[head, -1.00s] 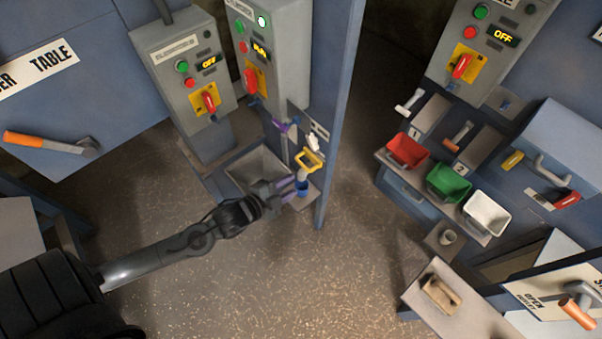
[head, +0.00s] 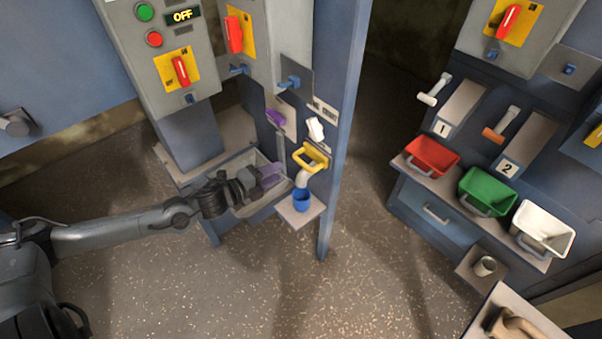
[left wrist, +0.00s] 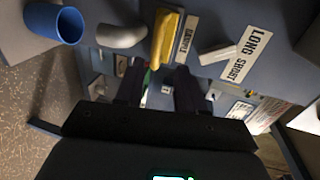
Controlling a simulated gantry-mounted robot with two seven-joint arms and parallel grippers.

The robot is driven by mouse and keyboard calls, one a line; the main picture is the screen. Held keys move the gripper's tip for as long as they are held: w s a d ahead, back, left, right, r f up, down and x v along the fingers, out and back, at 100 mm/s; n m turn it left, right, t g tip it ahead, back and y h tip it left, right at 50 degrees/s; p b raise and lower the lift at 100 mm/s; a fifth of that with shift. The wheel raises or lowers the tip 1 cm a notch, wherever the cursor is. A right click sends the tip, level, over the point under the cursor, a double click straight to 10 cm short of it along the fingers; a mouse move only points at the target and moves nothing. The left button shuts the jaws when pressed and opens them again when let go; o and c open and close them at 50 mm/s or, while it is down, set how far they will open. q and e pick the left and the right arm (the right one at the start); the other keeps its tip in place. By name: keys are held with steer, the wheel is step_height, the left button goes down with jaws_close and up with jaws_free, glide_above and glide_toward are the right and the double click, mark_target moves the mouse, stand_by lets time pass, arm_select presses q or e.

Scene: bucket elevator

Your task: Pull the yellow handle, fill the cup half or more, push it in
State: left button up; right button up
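The yellow handle (head: 311,158) sits on the blue post panel, above a pale spout (head: 302,179). The blue cup (head: 302,200) stands upright under the spout on a small shelf (head: 288,213); its fill cannot be seen. My left gripper (head: 272,176) is empty, left of the cup and handle and apart from both. In the left wrist view its two dark fingers (left wrist: 160,92) are spread with a gap. That view also shows the cup (left wrist: 55,23) at top left, the spout (left wrist: 120,36) and the yellow handle (left wrist: 166,38) above the fingers. My right gripper is not in view.
A grey open bin (head: 236,205) lies beneath my left gripper. A white lever (head: 315,130) and a purple handle (head: 276,118) are above the yellow handle. Red (head: 431,157), green (head: 487,190) and white (head: 542,228) bins stand right. The floor in front is clear.

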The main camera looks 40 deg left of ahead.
mark_target(301, 160)
arm_select(q)
steer(key=shift+f+b+x, duration=0.1)
steer(key=shift+b+x, duration=0.95)
steer(key=shift+x, duration=1.7)
steer(key=shift+f+b+x, duration=0.15)
steer(key=shift+b+x, duration=0.9)
steer(key=shift+x, duration=1.7)
jaws_close()
